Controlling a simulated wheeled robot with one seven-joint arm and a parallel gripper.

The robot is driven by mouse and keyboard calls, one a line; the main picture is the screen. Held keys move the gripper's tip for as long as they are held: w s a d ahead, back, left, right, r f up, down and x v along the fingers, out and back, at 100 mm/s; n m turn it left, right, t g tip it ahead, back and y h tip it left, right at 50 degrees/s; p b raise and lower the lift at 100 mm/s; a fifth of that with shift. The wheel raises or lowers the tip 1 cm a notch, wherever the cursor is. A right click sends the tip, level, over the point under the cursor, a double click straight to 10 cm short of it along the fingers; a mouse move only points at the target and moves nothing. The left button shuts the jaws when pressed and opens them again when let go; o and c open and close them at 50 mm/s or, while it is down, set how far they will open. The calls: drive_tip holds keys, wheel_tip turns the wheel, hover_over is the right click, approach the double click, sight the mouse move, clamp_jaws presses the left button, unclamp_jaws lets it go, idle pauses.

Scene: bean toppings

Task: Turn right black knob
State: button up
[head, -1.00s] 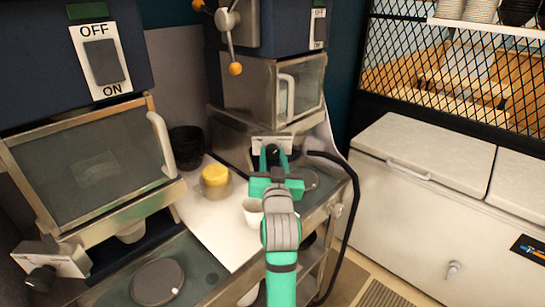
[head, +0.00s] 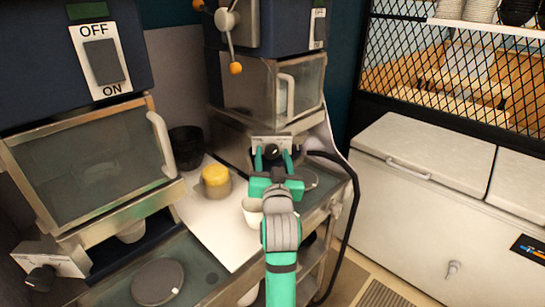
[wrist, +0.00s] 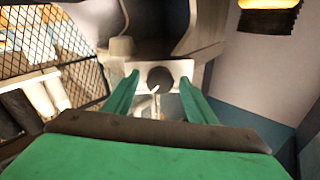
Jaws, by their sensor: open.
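The right black knob (head: 271,151) sits on a pale metal bracket (head: 262,142) on the front of the right-hand machine. In the wrist view the round knob (wrist: 160,77) shows nearly centred, with a pale pointer mark on it pointing down. My gripper (head: 273,156) is open, with one green finger on each side of the knob. In the wrist view the fingertips of my gripper (wrist: 159,82) flank the knob with a gap visible on both sides. I cannot tell exactly how deep the fingers reach.
A left black knob (head: 40,278) is on the left machine (head: 90,165). A yellow-topped container (head: 216,176), a white cup (head: 252,211) and black bowls (head: 186,146) stand on the counter. A black hose (head: 353,195) hangs right of my arm. A white chest (head: 420,190) stands farther right.

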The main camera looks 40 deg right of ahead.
drive_tip(key=v, duration=1)
drive_tip(key=shift+s+a, duration=0.3)
drive_tip(key=shift+f, duration=0.15)
